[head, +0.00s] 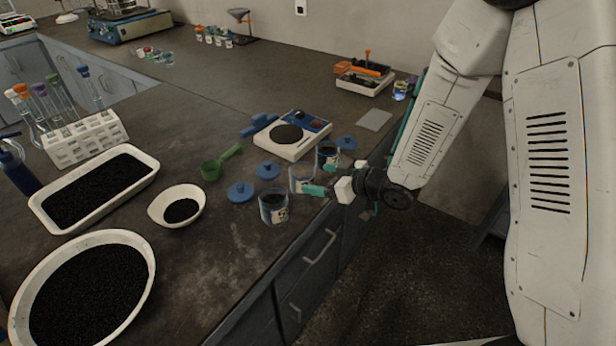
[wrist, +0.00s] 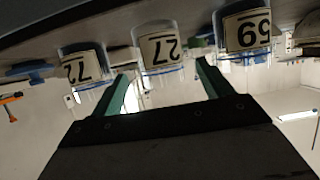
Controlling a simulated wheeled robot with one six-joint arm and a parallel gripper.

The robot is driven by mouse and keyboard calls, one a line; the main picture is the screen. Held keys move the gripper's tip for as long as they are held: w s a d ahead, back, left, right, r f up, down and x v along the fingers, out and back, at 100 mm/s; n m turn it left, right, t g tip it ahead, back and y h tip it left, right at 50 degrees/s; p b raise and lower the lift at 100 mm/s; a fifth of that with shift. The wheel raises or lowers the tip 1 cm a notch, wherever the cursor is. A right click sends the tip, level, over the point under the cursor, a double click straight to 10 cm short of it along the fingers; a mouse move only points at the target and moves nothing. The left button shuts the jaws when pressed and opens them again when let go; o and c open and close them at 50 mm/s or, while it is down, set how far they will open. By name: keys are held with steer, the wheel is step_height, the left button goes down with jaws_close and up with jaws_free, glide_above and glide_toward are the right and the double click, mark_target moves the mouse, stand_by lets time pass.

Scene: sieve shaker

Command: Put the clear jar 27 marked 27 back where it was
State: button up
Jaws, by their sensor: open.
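The clear jar 27 (wrist: 160,48) stands on the bench, its label facing my gripper; the wrist view is upside down. In the head view it appears to be the middle jar (head: 301,178) of three near the bench edge. My gripper (wrist: 164,72) is open, one teal fingertip on each side of jar 27 in the picture, with gaps visible. In the head view my gripper (head: 318,183) reaches in level from the right, low beside the jars. Whether the fingertips reach around the jar or stop just short, I cannot tell.
Labelled jars flank it: a near one (head: 273,207) and a far one (head: 327,156). Blue lids (head: 240,192), a green scoop (head: 221,162) and a balance (head: 292,134) lie close by. A white bowl (head: 160,207) and black-filled trays (head: 45,213) stand left. Bare bench lies in front.

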steer(key=shift+v, duration=2.35)
steer(key=s+d+r+m+h, duration=0.4)
steer(key=d+r+m+h, duration=0.2)
steer(key=d+r+h, duration=0.85)
steer(key=s+d+r+m+g+y, duration=0.1)
steer(key=s+r+m+g+y, duration=0.1)
steer(key=s, duration=1)
steer(key=s+d+r+m+g+y, duration=0.1)
steer(key=s+r+g, duration=0.3)
steer(key=s, duration=0.8)
steer(key=shift+s+m+g+y, duration=0.2)
steer(key=shift+m+g+y, duration=0.3)
steer(key=shift+m, duration=0.2)
steer(key=shift+r, duration=0.15)
